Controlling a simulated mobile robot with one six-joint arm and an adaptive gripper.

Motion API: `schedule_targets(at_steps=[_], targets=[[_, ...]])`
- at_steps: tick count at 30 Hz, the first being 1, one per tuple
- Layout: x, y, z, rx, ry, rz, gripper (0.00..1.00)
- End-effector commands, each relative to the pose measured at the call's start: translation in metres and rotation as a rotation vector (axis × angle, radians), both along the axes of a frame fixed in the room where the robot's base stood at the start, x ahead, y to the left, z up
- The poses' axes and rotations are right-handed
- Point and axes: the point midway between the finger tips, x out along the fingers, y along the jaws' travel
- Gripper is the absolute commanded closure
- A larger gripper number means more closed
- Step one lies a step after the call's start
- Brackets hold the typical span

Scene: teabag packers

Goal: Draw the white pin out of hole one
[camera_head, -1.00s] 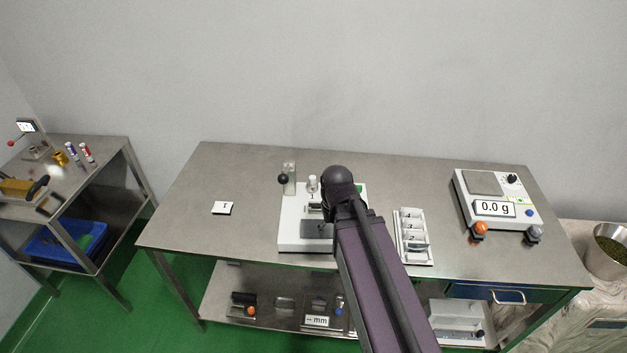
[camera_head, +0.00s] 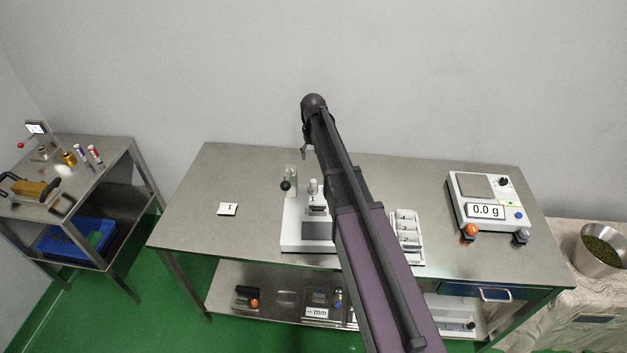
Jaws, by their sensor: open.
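A white pin (camera_head: 313,186) stands upright at the back of the white fixture (camera_head: 292,240) in the middle of the steel table. Its hole and the number beside it are too small to make out now. My gripper (camera_head: 304,153) hangs from the end of my raised arm, above and just behind the pin, apart from it. Only a small part of its fingers shows; the rest is hidden behind my arm. Nothing is seen held in it. My arm covers the right side of the fixture.
A clear block with a black knob (camera_head: 286,186) stands left of the pin. A card (camera_head: 227,209) lies on the left. A white compartment tray (camera_head: 408,232) is partly behind my arm. A scale (camera_head: 490,201) reads 0.0 g at right.

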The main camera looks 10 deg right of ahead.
Motion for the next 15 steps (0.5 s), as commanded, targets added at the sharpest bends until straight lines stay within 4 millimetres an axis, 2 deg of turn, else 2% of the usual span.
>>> schedule_targets(at_steps=[3, 15], targets=[[0.0095, -0.0002, 0.0032, 0.0, 0.0, 0.001, 0.24], [0.0093, -0.001, 0.002, 0.0, 0.0, 0.0, 0.24]])
